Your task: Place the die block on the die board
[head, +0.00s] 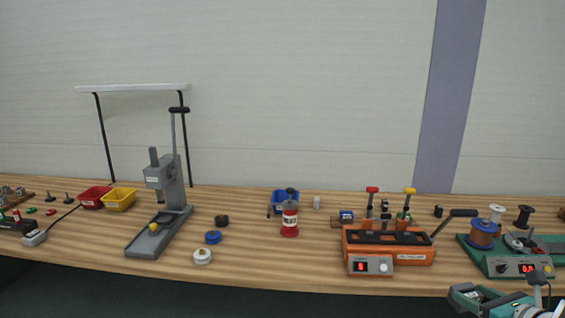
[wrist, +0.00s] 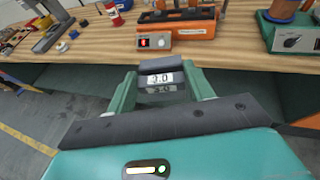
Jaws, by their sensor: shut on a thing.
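My gripper (wrist: 160,84) is shut on a dark grey die block (wrist: 160,65) with a white label reading 3.0. The block sits between both green fingers in the wrist view, in front of the bench edge and below the orange machine in the picture. In the head view my gripper (head: 482,299) shows at the bottom right, partly cut off, and the block cannot be made out there. A brown board with grey blocks (head: 12,196) at the far left of the bench may be the die board; it is too small to be sure.
The wooden bench (head: 110,235) holds an orange machine (head: 388,247), a green machine with a spool (head: 500,262), a red-and-white bottle (head: 290,218), a grey press (head: 160,215), and red and yellow bins (head: 118,199).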

